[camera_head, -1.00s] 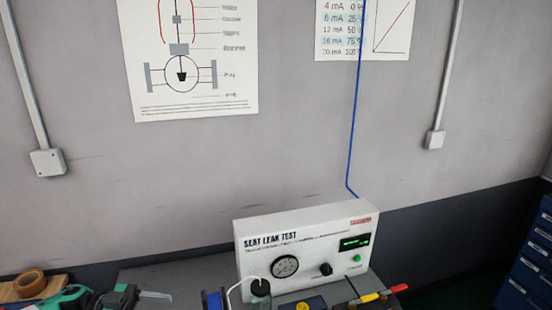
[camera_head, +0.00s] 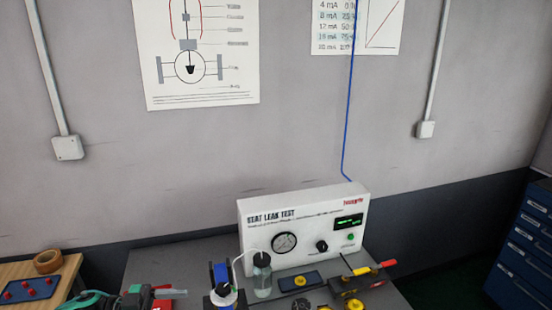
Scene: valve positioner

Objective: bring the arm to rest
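Neither of my grippers can be made out in the head view, and no arm of mine shows clearly. A white seat leak test box (camera_head: 305,232) stands at the back of the grey bench (camera_head: 195,262), with a round gauge, a black knob and a lit green display. In front of it are a clear bottle (camera_head: 262,276) with a thin tube, a blue and black device (camera_head: 222,284), and valve parts with yellow and red handles (camera_head: 370,268).
A wooden table (camera_head: 70,268) at the left holds a tape roll (camera_head: 47,261) and a blue tray (camera_head: 27,289). Green and black tools (camera_head: 125,300) lie at the lower left edge. A blue drawer cabinet (camera_head: 525,250) stands at the right. A blue line (camera_head: 348,110) runs up the wall.

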